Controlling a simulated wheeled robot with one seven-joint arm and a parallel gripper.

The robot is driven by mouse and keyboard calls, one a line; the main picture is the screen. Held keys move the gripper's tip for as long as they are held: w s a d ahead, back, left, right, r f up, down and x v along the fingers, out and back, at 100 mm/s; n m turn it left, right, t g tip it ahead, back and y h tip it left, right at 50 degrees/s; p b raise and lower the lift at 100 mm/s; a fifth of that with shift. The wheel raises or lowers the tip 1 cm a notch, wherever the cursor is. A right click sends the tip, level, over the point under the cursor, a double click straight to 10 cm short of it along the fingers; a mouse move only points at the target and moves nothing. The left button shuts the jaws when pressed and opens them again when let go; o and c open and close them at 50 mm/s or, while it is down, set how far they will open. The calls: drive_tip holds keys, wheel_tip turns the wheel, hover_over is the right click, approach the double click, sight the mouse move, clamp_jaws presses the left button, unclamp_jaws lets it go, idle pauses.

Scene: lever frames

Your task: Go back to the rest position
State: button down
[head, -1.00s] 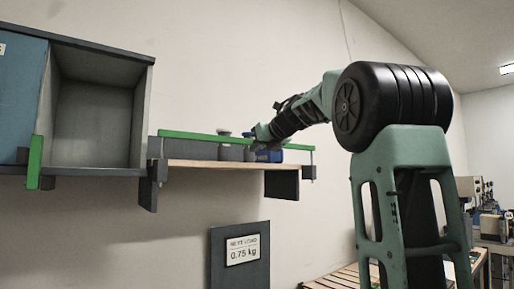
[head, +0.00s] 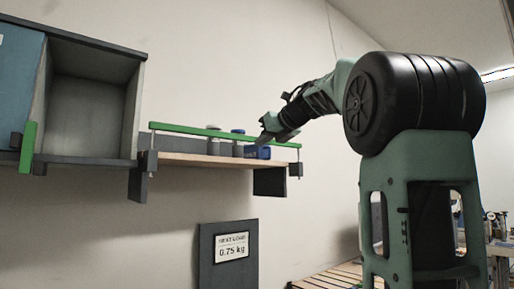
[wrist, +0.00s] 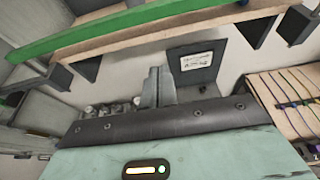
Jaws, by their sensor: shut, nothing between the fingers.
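My gripper (head: 270,128) is in front of the right part of the wall shelf (head: 195,159), near a blue object (head: 257,152) on it. The fingers (wrist: 158,88) show in the wrist view, shut together with nothing between them. A green bar (head: 215,133) runs along the front of the shelf. It also crosses the top of the wrist view (wrist: 120,28). Two grey cylinders (head: 238,147) stand on the shelf beside the blue object. My gripper hides part of the space around the shelf's right end.
An open grey cubby (head: 92,105) with a green upright handle (head: 28,147) is at the left. A sign reading 0.75 kg (head: 231,247) is below the shelf. A slatted wooden surface (head: 335,277) lies lower right. The wall below the shelf is mostly clear.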

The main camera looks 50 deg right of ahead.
idle(0.7)
drive_tip(key=w+a+f+m+t+y, duration=0.2)
drive_tip(key=w+a+f+m+t, duration=0.1)
drive_tip(key=w+a+f+m, duration=0.8)
drive_tip(key=s+a+f+m+g+h, duration=0.1)
drive_tip(key=a+f+m+g, duration=0.2)
drive_tip(key=f+m, duration=0.6)
drive_tip(key=s+a+f+m+g+h, duration=0.1)
drive_tip(key=a+f+m+g, duration=0.3)
drive_tip(key=f, duration=0.9)
drive_tip(key=s+a+f+m+g+y, duration=0.25)
drive_tip(key=s+a+f+m, duration=0.25)
drive_tip(key=s+f, duration=0.35)
drive_tip(key=s+a+f+m+g+y, duration=0.1)
drive_tip(key=s+a+f+m+g, duration=0.4)
drive_tip(key=s+f, duration=0.4)
drive_tip(key=s+a+n+g, duration=0.1)
drive_tip(key=s+a+n, duration=0.3)
drive_tip(key=a, duration=0.5)
drive_tip(key=s+a+n+g, duration=0.1)
drive_tip(key=s+a+n, duration=0.3)
drive_tip(key=s+a, duration=0.5)
drive_tip(key=shift+a+r, duration=0.35)
drive_tip(key=shift+a, duration=0.2)
